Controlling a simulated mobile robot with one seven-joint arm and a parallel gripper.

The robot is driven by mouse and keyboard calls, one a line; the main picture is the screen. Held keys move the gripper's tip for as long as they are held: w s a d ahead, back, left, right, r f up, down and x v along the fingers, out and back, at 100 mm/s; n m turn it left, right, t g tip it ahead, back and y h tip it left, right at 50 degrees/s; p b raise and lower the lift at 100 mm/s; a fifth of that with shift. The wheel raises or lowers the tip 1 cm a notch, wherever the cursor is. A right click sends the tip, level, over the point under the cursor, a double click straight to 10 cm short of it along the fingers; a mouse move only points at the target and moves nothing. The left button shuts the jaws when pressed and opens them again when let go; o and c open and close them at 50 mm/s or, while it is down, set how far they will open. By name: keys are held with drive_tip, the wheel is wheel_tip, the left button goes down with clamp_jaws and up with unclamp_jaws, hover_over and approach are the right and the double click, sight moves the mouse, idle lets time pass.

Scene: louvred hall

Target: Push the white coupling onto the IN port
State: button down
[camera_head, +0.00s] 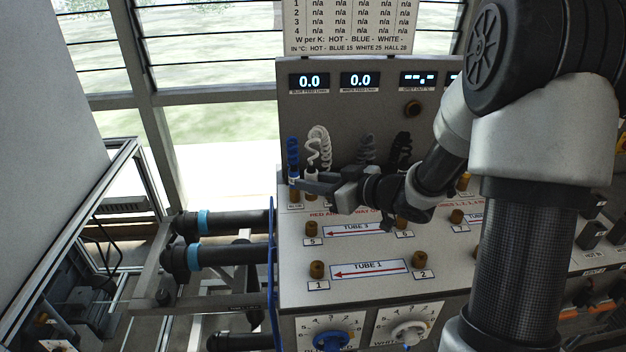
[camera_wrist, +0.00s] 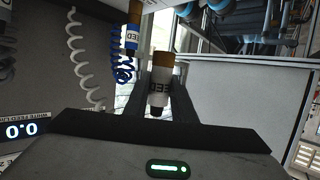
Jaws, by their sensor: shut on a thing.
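The white coupling (camera_wrist: 158,88) is a white sleeve with a brown end and dark lettering. It sits between the two dark fingers of my gripper (camera_wrist: 162,95), which is shut on it. In the head view, my gripper (camera_head: 308,186) reaches left to the coupling row at the panel's back left, and the white coupling (camera_head: 311,176) shows just behind the fingers. A white coiled hose (camera_head: 320,145) rises above it. I cannot make out a port marked IN; several brass ports, such as the one at number 1 (camera_head: 317,269), stand on the sloping panel.
A blue coupling (camera_wrist: 131,38) with a blue coiled hose is close beside my gripper; it also shows in the head view (camera_head: 293,172). Grey and black coils (camera_head: 400,148) stand to the right. Dials (camera_head: 330,338) line the lower front. Black pipes (camera_head: 230,257) lie left of the panel.

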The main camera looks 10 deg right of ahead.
sight(313, 199)
wheel_tip(313, 199, down, 5)
drive_tip(key=b, duration=0.4)
drive_tip(key=shift+r+p, duration=0.35)
drive_tip(key=shift+f, duration=0.4)
drive_tip(key=shift+f, duration=0.4)
drive_tip(key=shift+f+b, duration=1.05)
drive_tip(key=shift+f, duration=0.3)
drive_tip(key=shift+r, duration=0.1)
drive_tip(key=c, duration=1.4)
unclamp_jaws()
